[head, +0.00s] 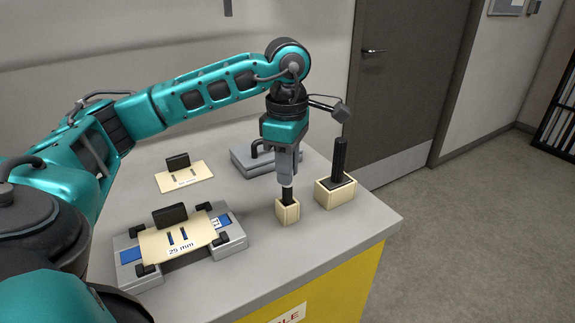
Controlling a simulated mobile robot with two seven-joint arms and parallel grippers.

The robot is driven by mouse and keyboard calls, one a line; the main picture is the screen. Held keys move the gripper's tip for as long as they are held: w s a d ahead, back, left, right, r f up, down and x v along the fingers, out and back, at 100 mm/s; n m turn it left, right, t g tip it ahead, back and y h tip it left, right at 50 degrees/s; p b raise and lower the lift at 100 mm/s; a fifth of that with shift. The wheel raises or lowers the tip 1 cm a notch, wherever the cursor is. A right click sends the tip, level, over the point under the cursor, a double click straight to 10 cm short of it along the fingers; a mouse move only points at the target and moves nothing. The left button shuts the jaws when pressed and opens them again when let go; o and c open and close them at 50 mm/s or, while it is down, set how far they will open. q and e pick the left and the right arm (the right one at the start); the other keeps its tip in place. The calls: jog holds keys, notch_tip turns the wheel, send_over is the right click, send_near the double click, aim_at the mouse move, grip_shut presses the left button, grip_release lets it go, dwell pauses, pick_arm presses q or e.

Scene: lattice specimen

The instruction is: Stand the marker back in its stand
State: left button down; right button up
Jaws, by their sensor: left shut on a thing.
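My left gripper (287,179) points straight down near the right front of the grey worktop and is shut on the marker. The marker (288,195) is upright; its dark lower part shows below the fingers, and its upper part is hidden between them. Directly below is a small pale wooden stand (287,213). The marker's lower end meets the stand's top and appears to be in its opening; how deep it sits I cannot tell. My right gripper is not in view.
A larger pale block (335,195) with a tall black post (339,160) stands close to the right. A grey fixture (232,236) holding a "25 mm" plate (178,240) is at left. Behind are another plate (184,178) and a grey case (250,164). The table's right edge is near.

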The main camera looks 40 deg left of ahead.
pick_arm(q)
jog(key=shift+f, duration=0.15)
jog(key=shift+f+b, duration=0.95)
jog(key=shift+f, duration=0.15)
jog(key=shift+c, duration=2.3)
grip_release()
jog(key=shift+r, duration=0.1)
jog(key=shift+r+p, duration=2.1)
jog(key=shift+r, duration=0.4)
